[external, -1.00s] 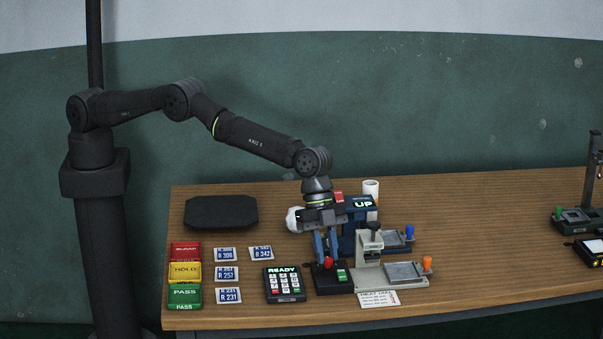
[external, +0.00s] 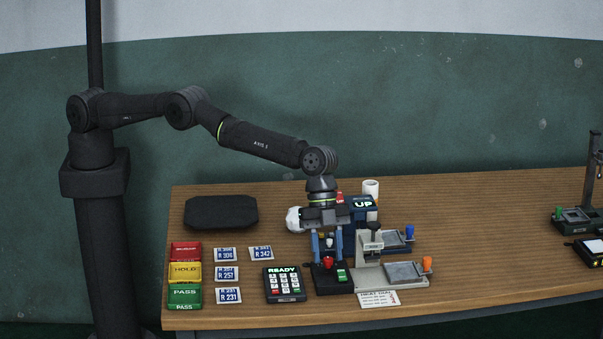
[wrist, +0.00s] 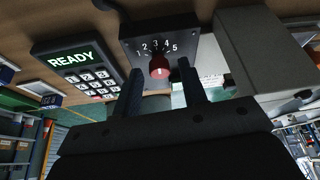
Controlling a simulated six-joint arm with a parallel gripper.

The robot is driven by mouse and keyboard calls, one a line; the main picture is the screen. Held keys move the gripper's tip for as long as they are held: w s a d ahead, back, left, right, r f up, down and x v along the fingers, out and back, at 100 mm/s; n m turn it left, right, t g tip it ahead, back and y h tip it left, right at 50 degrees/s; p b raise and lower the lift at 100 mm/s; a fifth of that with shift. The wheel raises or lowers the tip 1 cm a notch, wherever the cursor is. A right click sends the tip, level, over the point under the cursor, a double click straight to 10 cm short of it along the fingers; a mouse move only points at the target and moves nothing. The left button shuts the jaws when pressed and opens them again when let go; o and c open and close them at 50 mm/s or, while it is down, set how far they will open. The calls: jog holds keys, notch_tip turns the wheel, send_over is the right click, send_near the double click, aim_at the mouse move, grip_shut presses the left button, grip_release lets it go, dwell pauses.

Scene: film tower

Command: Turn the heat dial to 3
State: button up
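The heat dial is a red knob (wrist: 159,67) on a black box (wrist: 187,43) with the numbers 1 to 5 in an arc in the wrist view. My gripper (wrist: 160,64) is open, with one finger on each side of the knob and a visible gap on both sides. In the external view my gripper (external: 326,258) points down, its fingers just behind the knob. I cannot tell which number the knob points at.
A keypad reading READY (external: 284,284) stands left of the box. A grey press with trays (external: 405,272) stands close on the right, and a blue unit reading UP (external: 363,205) behind. A printed card (external: 379,298) lies in front. Coloured bins (external: 185,272) stand far left.

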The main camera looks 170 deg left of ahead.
dwell(0.3)
jog(key=a+v, duration=0.1)
jog(key=v, duration=1.6)
jog(key=shift+d+r, duration=0.25)
jog(key=shift+d, duration=0.25)
jog(key=x, duration=1.7)
jog(key=shift+f, duration=0.3)
